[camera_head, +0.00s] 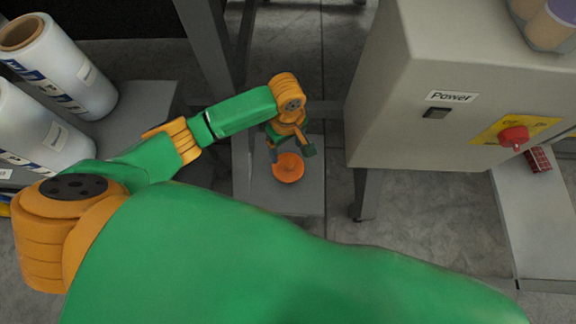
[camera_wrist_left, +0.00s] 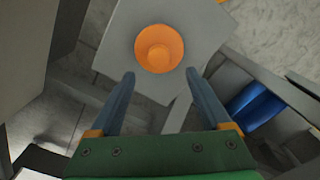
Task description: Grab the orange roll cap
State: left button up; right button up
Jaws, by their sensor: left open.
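The orange roll cap (camera_head: 288,168) is a round orange piece with a raised centre, lying on a small grey platform (camera_head: 305,196). My left gripper (camera_head: 291,153) is just above and beside it in the head view. In the left wrist view the cap (camera_wrist_left: 159,48) lies beyond the fingertips, roughly centred between the two fingers of the left gripper (camera_wrist_left: 159,75). The fingers are spread apart with nothing between them. I cannot tell the exact gap between fingertips and cap. My right gripper is not in view.
A grey cabinet (camera_head: 385,110) with a red power knob (camera_head: 513,137) stands to the right of the platform. Wrapped film rolls (camera_head: 62,68) stand at the left. A grey frame post (camera_head: 207,45) rises behind my left arm. A blue object (camera_wrist_left: 256,106) shows in the left wrist view.

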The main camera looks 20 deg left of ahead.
aim_at(288, 160)
pick_arm(q)
notch_tip(288, 160, down, 6)
jog(key=shift+d+f+b, duration=0.1)
jog(key=shift+b, duration=1.15)
jog(key=shift+c, duration=0.7)
grip_shut()
